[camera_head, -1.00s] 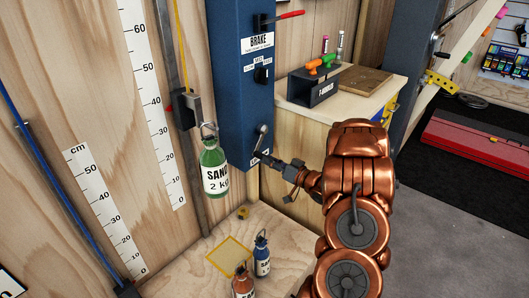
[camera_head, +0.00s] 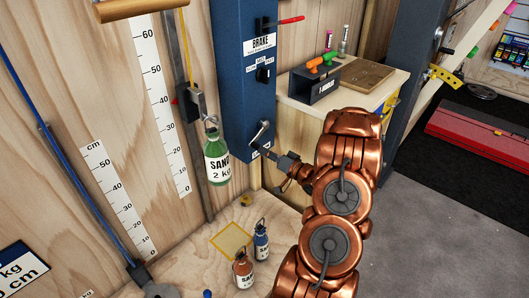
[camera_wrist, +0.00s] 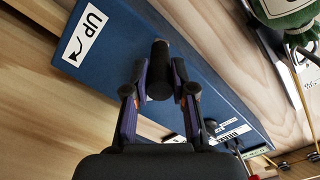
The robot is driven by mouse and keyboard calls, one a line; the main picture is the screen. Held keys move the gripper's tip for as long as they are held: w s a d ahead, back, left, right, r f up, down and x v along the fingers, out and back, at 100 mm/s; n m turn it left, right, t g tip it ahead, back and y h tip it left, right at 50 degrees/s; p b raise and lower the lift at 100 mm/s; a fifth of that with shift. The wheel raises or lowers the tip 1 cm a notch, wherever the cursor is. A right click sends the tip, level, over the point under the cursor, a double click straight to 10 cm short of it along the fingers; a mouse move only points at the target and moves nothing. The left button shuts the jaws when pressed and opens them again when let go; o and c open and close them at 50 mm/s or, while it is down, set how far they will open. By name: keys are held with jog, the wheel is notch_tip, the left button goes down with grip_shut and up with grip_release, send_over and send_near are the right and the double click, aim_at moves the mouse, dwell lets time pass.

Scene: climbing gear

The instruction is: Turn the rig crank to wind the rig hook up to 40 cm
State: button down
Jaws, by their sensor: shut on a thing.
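The rig crank (camera_head: 264,130) is a small metal arm low on the blue rig post (camera_head: 245,80). My gripper (camera_head: 254,148) is at the crank's lower end. In the wrist view my gripper (camera_wrist: 160,82) is shut on the dark round crank handle (camera_wrist: 160,62), a finger on each side. The rig hook (camera_head: 211,121) holds a green sand bottle (camera_head: 217,163) marked 2 kg, hanging clear of the wooden base. The red pointer (camera_head: 175,101) is close to the 40 mark on the taller cm scale (camera_head: 163,105). The exact reading is unclear.
A red brake lever (camera_head: 290,20) sticks out higher on the post. A blue bottle (camera_head: 261,242) and an orange-brown bottle (camera_head: 243,270) stand on the wooden base by a yellow square outline (camera_head: 230,240). An UP label (camera_wrist: 85,35) is beside the crank.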

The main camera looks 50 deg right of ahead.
jog(key=shift+r, duration=0.2)
jog(key=c, duration=1)
grip_release()
jog(key=shift+s+d, duration=0.1)
jog(key=shift+s, duration=5.95)
